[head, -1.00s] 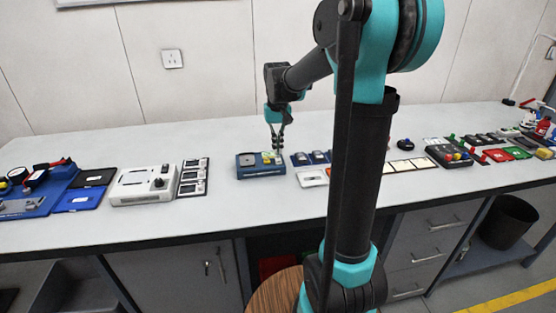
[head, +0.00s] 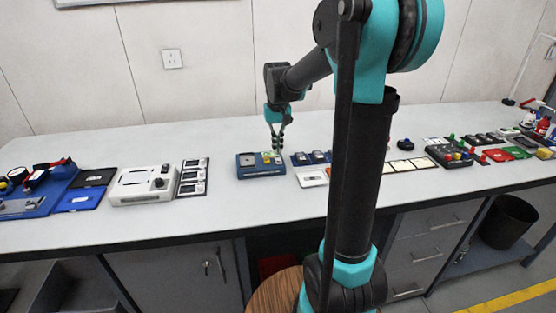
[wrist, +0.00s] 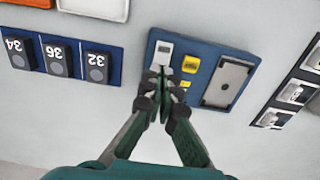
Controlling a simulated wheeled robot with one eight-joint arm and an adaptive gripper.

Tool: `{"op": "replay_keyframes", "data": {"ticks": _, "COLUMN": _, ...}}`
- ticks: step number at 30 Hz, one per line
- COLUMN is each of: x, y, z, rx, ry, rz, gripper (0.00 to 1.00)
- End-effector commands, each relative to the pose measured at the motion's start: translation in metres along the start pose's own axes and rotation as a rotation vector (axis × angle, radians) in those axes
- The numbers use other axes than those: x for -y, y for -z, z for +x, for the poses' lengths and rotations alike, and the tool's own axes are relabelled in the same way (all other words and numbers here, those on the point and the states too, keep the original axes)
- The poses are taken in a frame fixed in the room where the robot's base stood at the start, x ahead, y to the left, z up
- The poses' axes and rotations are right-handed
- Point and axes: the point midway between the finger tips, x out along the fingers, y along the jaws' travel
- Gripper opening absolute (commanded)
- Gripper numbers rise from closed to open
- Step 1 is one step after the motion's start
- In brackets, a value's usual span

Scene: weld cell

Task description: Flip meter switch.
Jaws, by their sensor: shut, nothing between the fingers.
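In the head view the meter (head: 246,172) lies on the bench left of my arm. My gripper (wrist: 165,84) is shut and empty. Its fingertips are over the display-side edge of the meter, just beside the yellow switch, and cover part of that side. In the head view my gripper (head: 277,149) points down at the meter's back right part. Whether the fingertips touch the meter is unclear.
Dark numbered blocks stand on a blue strip (wrist: 58,38) to the left in the wrist view. A panel of small modules (head: 193,177) and a white device (head: 142,186) lie left of the meter in the head view. Bare bench top lies in front of the meter.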

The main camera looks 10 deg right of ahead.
Motion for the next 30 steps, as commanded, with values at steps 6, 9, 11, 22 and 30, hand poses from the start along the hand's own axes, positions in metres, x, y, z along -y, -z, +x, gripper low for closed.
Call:
{"op": "replay_keyframes", "data": {"ticks": 6, "x": 0.0, "y": 0.0, "z": 0.0, "rx": 0.0, "ry": 0.0, "rz": 0.0, "gripper": 0.0}}
{"op": "replay_keyframes", "data": {"ticks": 9, "x": 0.0, "y": 0.0, "z": 0.0001, "rx": 0.0, "ry": 0.0, "rz": 0.0, "gripper": 0.0}}
{"op": "replay_keyframes", "data": {"ticks": 11, "x": 0.0, "y": 0.0, "z": 0.0005, "rx": 0.0, "ry": 0.0, "rz": 0.0, "gripper": 0.0}}
{"op": "replay_keyframes", "data": {"ticks": 22, "x": 0.0, "y": 0.0002, "z": 0.0056, "rx": 0.0, "ry": 0.0, "rz": 0.0, "gripper": 0.0}}
{"op": "replay_keyframes", "data": {"ticks": 30, "x": 0.0, "y": 0.0003, "z": 0.0092, "rx": 0.0, "ry": 0.0, "rz": 0.0, "gripper": 0.0}}
